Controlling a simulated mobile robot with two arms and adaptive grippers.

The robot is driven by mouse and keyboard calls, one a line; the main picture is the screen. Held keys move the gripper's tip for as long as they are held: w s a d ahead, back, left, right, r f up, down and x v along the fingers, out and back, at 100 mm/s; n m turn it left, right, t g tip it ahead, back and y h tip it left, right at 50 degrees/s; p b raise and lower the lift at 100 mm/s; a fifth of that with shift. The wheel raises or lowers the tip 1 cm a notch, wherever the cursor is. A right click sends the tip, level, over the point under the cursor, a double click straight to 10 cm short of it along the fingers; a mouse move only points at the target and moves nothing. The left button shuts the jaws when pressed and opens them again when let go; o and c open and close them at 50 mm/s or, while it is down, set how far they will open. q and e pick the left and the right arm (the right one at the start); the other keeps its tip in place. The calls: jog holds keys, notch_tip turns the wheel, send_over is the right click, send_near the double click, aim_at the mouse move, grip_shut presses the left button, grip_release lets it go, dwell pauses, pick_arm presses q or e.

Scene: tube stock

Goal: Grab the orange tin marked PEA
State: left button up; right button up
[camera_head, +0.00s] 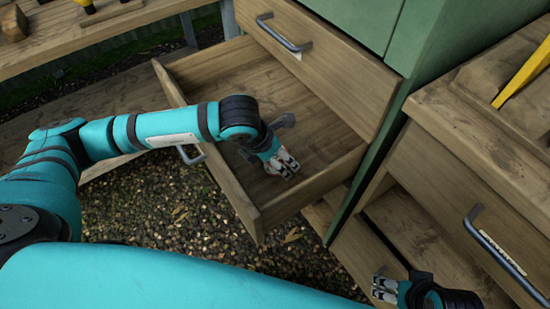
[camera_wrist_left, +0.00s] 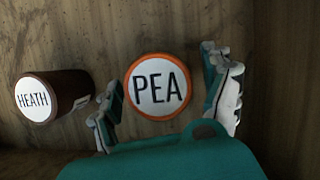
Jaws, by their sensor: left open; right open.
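The orange tin marked PEA (camera_wrist_left: 157,87) shows in the left wrist view, its white lid facing my camera. It appears between the two spread fingers of my left gripper (camera_wrist_left: 165,82), with no clear contact; how deep the fingers reach I cannot tell. In the head view my left gripper (camera_head: 283,164) is inside the open wooden drawer (camera_head: 205,75), near its front right corner, and largely hides what is below it. My right gripper (camera_head: 385,288) is open and empty at the lower right, by the lower cabinet.
A brown tin marked HEATH (camera_wrist_left: 50,95) lies to the left of the PEA tin, close to my left finger. The drawer's wooden walls surround my left gripper. A closed drawer (camera_head: 320,60) sits above, and another drawer with a handle (camera_head: 490,240) is at the right.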

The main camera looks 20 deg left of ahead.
pick_arm(q)
jog(key=c, duration=1.4)
jog(key=shift+o, duration=0.2)
